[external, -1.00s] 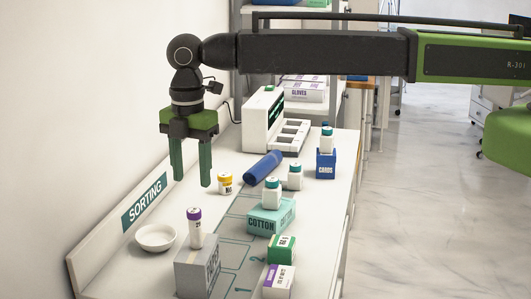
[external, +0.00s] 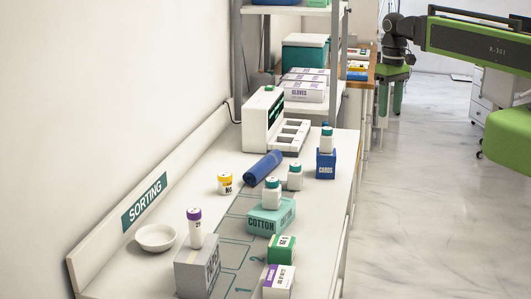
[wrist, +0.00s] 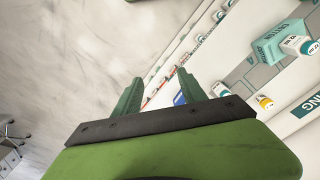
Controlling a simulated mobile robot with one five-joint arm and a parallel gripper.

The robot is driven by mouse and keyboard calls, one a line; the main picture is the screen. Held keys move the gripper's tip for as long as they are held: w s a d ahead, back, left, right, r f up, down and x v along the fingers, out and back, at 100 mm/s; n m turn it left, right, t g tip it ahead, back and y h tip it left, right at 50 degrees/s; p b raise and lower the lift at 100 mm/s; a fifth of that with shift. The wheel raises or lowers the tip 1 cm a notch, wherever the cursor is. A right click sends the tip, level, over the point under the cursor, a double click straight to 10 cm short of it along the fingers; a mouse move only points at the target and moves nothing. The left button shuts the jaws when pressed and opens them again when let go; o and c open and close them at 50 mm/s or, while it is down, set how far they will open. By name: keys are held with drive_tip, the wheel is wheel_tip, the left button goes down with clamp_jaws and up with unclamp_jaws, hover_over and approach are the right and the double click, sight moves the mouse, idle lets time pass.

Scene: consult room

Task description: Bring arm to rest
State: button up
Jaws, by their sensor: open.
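My gripper (external: 391,108) hangs with its green fingers pointing down, to the right of the white sorting counter (external: 335,215) in the external view. The arm is drawn back toward the upper right. The jaws are open with nothing between them. In the wrist view the two green fingers (wrist: 160,88) are spread apart, with floor and the edge of the furniture beyond them.
On the counter stand a white bowl (external: 155,238), a grey box (external: 198,266) with a purple-capped tube, a teal cotton box (external: 272,217) with a bottle on top, a blue roll (external: 263,166) and a blue cards box (external: 326,163). Pale floor (external: 430,210) is clear at the right.

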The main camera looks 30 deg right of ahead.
drive_tip(key=shift+s+d+m, duration=0.25)
drive_tip(key=shift+d, duration=0.3)
drive_tip(key=shift+s+d+m, duration=0.2)
drive_tip(key=shift+d+m, duration=0.05)
drive_tip(key=shift+d, duration=0.25)
wheel_tip(320, 180, down, 16)
drive_tip(key=b, duration=1.6)
